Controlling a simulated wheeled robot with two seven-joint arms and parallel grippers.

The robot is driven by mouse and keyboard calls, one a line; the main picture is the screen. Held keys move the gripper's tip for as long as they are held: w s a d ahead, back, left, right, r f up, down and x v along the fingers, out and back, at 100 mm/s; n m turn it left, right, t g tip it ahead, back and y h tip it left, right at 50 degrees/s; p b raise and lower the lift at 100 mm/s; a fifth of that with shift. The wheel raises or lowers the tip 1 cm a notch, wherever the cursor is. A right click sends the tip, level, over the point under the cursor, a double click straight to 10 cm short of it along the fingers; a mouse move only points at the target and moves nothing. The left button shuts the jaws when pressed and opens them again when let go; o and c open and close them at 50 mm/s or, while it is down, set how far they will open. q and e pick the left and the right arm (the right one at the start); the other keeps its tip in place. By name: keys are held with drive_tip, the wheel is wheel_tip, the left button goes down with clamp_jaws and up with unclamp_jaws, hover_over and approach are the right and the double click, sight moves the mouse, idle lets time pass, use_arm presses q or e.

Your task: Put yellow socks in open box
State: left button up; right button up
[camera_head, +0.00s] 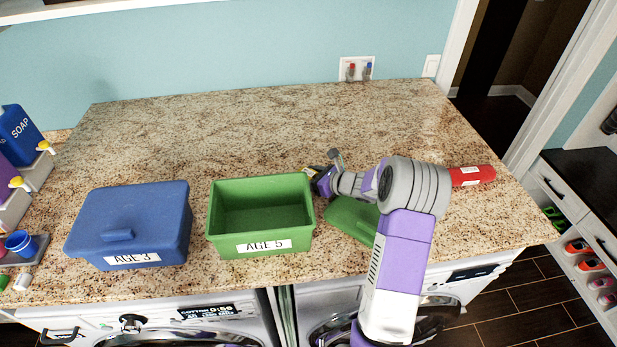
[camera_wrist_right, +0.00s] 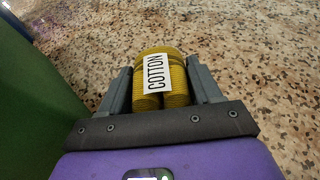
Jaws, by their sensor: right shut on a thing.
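The yellow socks (camera_wrist_right: 175,98), rolled up with a white "COTTON" label, sit between the fingers of my right gripper (camera_wrist_right: 160,90) in the right wrist view. The gripper is shut on them. In the head view my right gripper (camera_head: 318,180) is just right of the open green box (camera_head: 262,244), labelled "AGE 5", near its back right corner. The box is empty as far as I can see. Its green wall (camera_wrist_right: 25,90) also shows at the left of the wrist view. My left gripper is not in view.
A closed blue box (camera_head: 130,225), labelled "AGE 3", stands left of the green box. A green lid (camera_head: 352,218) lies under my right arm. A red cylinder (camera_head: 472,176) lies at the right. The back of the counter (camera_head: 250,125) is clear.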

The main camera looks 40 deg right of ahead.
drive_tip(key=o, duration=1.1)
drive_tip(key=shift+f, duration=0.1)
